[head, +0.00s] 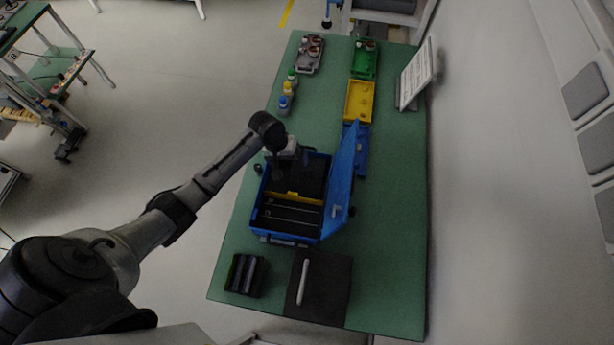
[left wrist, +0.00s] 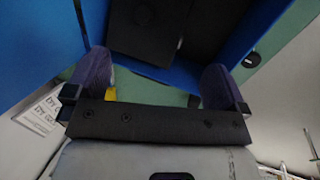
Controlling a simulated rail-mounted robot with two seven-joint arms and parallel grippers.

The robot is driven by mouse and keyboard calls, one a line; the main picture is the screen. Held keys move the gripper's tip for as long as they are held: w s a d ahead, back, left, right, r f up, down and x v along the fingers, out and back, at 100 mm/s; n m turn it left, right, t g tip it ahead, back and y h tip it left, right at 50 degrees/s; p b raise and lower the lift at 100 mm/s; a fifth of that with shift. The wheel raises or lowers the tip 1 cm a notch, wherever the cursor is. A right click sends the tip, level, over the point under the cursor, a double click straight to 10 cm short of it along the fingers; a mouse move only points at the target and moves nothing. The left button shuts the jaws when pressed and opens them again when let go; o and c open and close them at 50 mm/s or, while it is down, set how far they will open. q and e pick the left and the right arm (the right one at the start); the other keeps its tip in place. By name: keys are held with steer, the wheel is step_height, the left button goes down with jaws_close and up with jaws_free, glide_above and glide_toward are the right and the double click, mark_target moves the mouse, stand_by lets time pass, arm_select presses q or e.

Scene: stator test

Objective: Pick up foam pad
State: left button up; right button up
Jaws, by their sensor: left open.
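A blue box (head: 254,217) stands on the green table with its blue lid (head: 345,180) swung open to the right. A flat black piece that looks like the foam pad (head: 312,176) lies in the far part of the box, behind a yellow divider (head: 300,197). In the left wrist view the black pad (left wrist: 147,32) shows beyond the fingertips, between blue walls. My left gripper (left wrist: 158,82) is open, its two fingers apart with nothing held between them. In the head view my left gripper (head: 283,165) is over the far left part of the box, its fingertips hard to make out.
Small bottles (head: 287,90) stand at the table's left edge. A grey tray (head: 309,56), a green tray (head: 363,62) and a yellow tray (head: 359,102) lie farther back. A black holder (head: 245,275) and a dark mat (head: 330,290) lie in front.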

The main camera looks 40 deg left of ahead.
mark_target(299, 177)
arm_select(q)
steer(key=shift+b+x, duration=0.3)
steer(key=shift+x, duration=4.6)
steer(key=shift+a, duration=0.1)
steer(key=shift+c, duration=0.2)
steer(key=c, duration=0.7)
